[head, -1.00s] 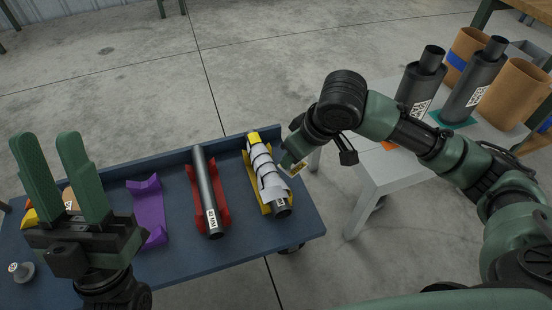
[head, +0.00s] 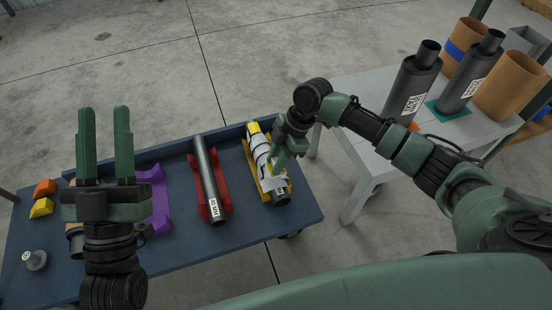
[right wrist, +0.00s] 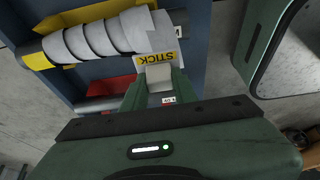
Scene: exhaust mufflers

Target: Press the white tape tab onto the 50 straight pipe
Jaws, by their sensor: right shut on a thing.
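The dark straight pipe (head: 283,199) lies in a yellow cradle (head: 252,128) at the right of the blue cart, with white wrap spiralled around it. Its size label is not readable. The wrap (right wrist: 105,37) also shows in the right wrist view. The white tape tab (right wrist: 157,60), with a yellow STICK strip, sits at the wrap's end beside the pipe. My right gripper (head: 276,166) is at the front part of the pipe, its fingers shut on the tab. Whether the tab touches the pipe is unclear. My left gripper (head: 105,145) is open and empty over the cart's left side.
A longer pipe labelled 40 MM (head: 208,180) lies in a red cradle (head: 222,172). A purple cradle (head: 156,198) stands left of it. A grey knob-like piece (head: 35,260) and orange and yellow blocks (head: 43,196) sit far left. A grey table (head: 362,155) with mufflers stands right.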

